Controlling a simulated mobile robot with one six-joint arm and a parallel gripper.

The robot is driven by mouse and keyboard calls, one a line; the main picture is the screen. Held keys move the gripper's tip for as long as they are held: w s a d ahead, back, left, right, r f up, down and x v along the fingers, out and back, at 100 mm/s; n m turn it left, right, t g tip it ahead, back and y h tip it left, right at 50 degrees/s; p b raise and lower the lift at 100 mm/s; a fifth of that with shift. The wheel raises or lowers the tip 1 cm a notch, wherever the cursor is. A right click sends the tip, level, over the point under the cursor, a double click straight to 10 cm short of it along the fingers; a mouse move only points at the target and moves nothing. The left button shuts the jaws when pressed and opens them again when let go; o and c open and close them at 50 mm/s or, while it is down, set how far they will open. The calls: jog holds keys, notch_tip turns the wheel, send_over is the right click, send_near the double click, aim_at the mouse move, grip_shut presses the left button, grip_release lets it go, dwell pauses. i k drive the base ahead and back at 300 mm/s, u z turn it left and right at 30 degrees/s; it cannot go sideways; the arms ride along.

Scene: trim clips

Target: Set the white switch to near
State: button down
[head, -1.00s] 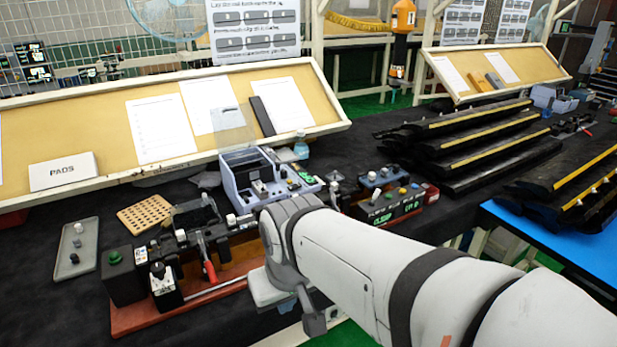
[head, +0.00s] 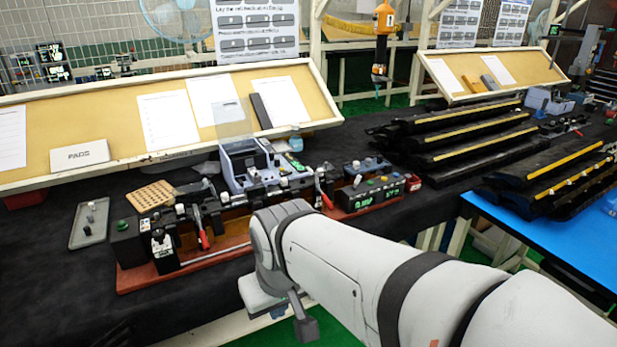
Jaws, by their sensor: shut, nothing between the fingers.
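The fixture is a reddish-brown base (head: 136,281) on the black-covered table, with several black blocks and small controls on it. A black box with a white face and a small white-tipped lever (head: 158,236) stands at its front left. Other small white knobs, such as one white knob (head: 180,209), stand farther back. I cannot tell for sure which is the white switch, or its setting. My gripper (head: 304,325) points down in front of the fixture, to the right of the lever box and apart from it. It is shut and empty; its fingertips are small and hard to make out.
A red-handled clamp (head: 204,240) stands up among the blocks, and a second one (head: 325,196) is farther right. A grey tray (head: 89,226) and a wooden peg board (head: 150,195) lie on the left. The black cloth at the front left is clear.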

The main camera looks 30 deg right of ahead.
aim_at(357, 180)
jog(key=u, duration=0.1)
jog(key=k, duration=0.35)
jog(key=z, duration=0.75)
jog(key=i, duration=1)
jog(key=z, duration=0.05)
